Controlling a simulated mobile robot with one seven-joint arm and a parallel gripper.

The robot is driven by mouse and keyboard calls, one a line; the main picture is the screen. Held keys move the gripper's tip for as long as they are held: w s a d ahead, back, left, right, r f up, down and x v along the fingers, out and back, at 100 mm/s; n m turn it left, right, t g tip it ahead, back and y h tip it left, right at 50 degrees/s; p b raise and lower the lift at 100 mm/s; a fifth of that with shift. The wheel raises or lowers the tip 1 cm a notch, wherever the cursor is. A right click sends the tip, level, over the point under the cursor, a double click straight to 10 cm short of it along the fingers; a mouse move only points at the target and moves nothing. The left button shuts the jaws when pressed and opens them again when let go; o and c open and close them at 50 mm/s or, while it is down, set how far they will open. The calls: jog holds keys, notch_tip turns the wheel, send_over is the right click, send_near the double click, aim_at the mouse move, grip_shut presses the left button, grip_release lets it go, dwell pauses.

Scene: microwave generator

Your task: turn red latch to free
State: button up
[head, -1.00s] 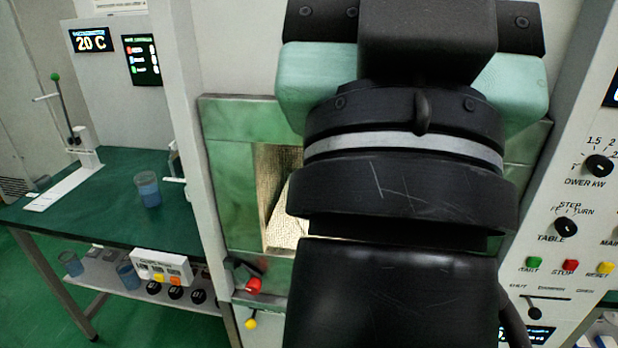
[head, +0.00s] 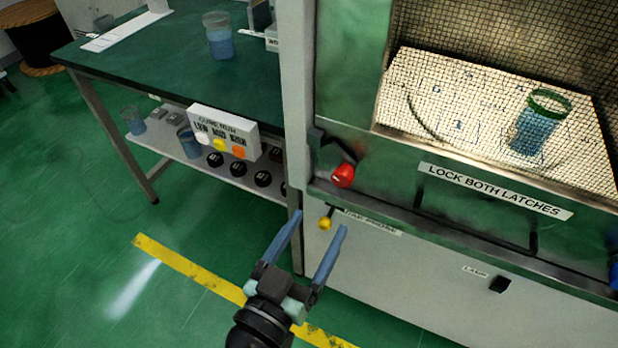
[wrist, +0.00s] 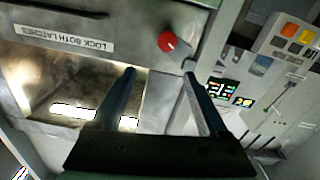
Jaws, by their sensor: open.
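The red latch knob (head: 343,176) sits on a dark latch arm at the left end of the green door frame. It also shows in the wrist view (wrist: 167,42), above the fingertips. My gripper (head: 320,222) is open and empty, with its two blue-grey fingers pointing up toward the latch. The fingertips are below and a little left of the red knob in the head view, apart from it. In the wrist view my gripper (wrist: 160,73) has the knob ahead, between the lines of its two fingers.
A small yellow knob (head: 325,223) is close to the fingertips, under the ledge. A "LOCK BOTH LATCHES" label (head: 495,190) is on the frame. A beaker (head: 535,128) stands inside the chamber. A green table (head: 150,70) with a lower shelf stands at left; the floor is clear.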

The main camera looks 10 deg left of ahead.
aim_at(340, 182)
jog(key=shift+n, duration=0.3)
jog(key=p+x, duration=0.1)
jog(key=x, duration=0.3)
jog(key=f+x, duration=0.1)
jog(key=x, duration=0.3)
jog(key=f+p+x, duration=0.1)
jog(key=x, duration=0.2)
jog(key=shift+w+a+f+p, duration=0.1)
jog(key=shift+w+a+p, duration=0.25)
jog(key=shift+w, duration=0.15)
jog(key=shift+c, duration=0.4)
grip_shut()
